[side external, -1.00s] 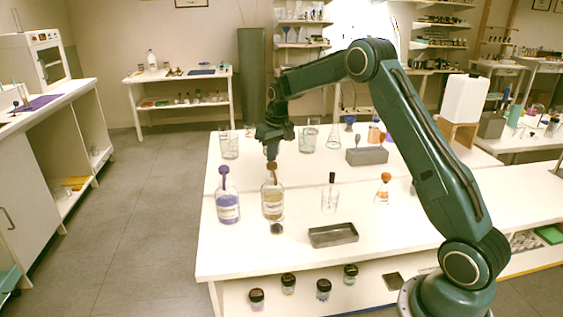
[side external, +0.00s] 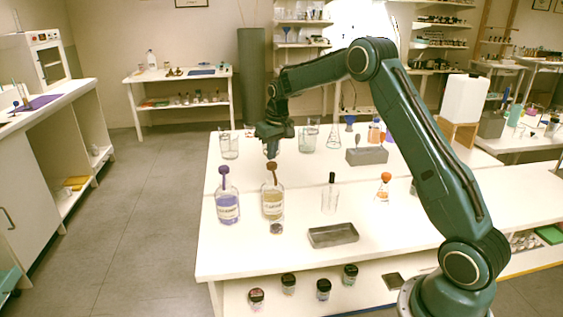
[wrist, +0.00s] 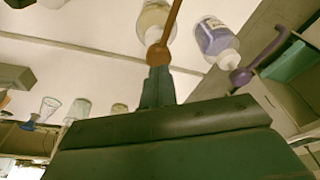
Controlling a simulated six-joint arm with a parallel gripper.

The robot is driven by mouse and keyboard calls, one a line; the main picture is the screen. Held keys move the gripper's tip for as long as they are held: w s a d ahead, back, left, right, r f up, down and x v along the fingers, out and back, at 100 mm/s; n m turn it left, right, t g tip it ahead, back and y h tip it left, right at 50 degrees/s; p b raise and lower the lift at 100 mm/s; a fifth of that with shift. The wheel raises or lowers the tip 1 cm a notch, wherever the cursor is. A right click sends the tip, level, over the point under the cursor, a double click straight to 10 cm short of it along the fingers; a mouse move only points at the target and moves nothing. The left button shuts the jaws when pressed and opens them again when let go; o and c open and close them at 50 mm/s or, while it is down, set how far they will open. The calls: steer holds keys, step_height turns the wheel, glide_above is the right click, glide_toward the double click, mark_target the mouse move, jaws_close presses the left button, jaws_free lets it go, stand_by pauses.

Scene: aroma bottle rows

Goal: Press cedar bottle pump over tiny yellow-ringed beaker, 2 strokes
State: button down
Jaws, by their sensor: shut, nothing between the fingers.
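The cedar bottle (side external: 273,203) is clear with amber liquid, a pale label too small to read surely, and a brown pump head (side external: 272,167). It stands upright on the white bench. A tiny beaker (side external: 276,228) stands just in front of it, below the pump; its ring colour is too small to tell. My gripper (side external: 271,154) is shut and empty, pointing down just above the pump head. In the wrist view the closed fingertips (wrist: 158,73) overlap the brown pump head (wrist: 158,55), with the bottle (wrist: 153,20) behind; contact cannot be told. The beaker is not clear there.
A purple-pumped bottle (side external: 228,207) stands close on the left. A dropper bottle (side external: 331,195) and an orange-topped flask (side external: 383,188) stand to the right. A grey tray (side external: 333,235) lies front right. Glass beakers (side external: 229,146) and a grey block (side external: 367,156) stand behind.

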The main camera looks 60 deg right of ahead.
mark_target(272, 163)
steer(key=shift+s+x, duration=0.25)
steer(key=shift+x, duration=0.9)
steer(key=shift+f, duration=0.4)
steer(key=shift+r, duration=0.1)
steer(key=shift+w+v, duration=0.15)
steer(key=shift+v, duration=0.55)
steer(key=shift+w+v, duration=0.15)
steer(key=shift+v, duration=0.6)
steer(key=shift+r, duration=0.1)
steer(key=v, duration=0.3)
steer(key=w+v, duration=0.1)
steer(key=v, duration=0.1)
steer(key=shift+d+r, duration=0.15)
steer(key=shift+r, duration=0.35)
